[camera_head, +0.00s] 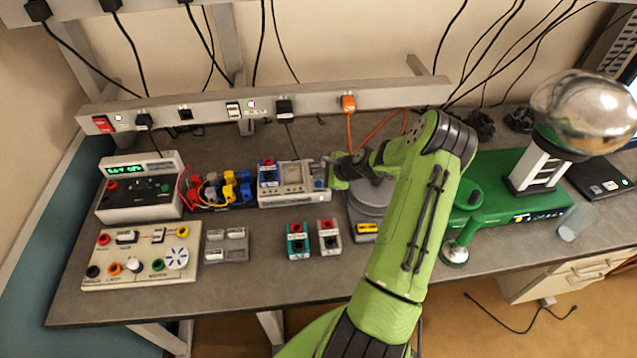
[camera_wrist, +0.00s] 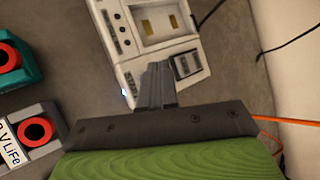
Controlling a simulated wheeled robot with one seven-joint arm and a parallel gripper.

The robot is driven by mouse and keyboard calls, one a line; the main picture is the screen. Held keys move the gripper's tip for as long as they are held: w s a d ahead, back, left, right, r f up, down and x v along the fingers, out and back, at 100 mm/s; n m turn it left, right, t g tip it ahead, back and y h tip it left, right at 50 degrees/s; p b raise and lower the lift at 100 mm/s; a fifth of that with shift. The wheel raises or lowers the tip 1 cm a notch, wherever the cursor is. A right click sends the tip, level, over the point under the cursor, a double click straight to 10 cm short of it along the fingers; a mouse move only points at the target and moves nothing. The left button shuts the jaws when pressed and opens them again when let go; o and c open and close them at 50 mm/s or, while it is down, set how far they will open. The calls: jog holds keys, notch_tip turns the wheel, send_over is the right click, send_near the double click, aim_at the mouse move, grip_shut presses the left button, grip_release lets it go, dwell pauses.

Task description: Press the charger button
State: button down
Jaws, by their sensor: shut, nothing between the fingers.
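The charger (camera_head: 293,196) is a pale grey box in the middle of the bench in the head view. A blue battery (camera_head: 268,172) sits in its left bay and the right bay looks empty. In the wrist view the charger (camera_wrist: 128,45) shows an empty recess, a row of small marks, a lit blue-white spot on its edge and a dark square part (camera_wrist: 187,64), perhaps the button. My gripper (camera_wrist: 156,68) is shut and empty, its tips over the charger's end beside that square. Contact cannot be told. In the head view my gripper (camera_head: 331,168) is at the charger's right end.
A teal battery (camera_head: 298,241) and a grey battery (camera_head: 329,238) stand in front of the charger. A grey round-topped device (camera_head: 369,199) is close on the right, partly behind my arm. An orange cable (camera_head: 378,127) runs behind. A power supply (camera_head: 139,190) stands left.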

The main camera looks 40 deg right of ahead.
aim_at(321, 185)
dwell(0.7)
jog(key=shift+f+b, duration=0.3)
jog(key=shift+f, duration=0.15)
jog(key=shift+f, duration=0.4)
dwell(0.4)
jog(key=shift+r+p, duration=0.4)
jog(key=shift+r, duration=0.45)
notch_tip(321, 185, up, 5)
jog(key=p, duration=0.4)
jog(key=shift+r, duration=0.15)
jog(key=shift+f, duration=0.2)
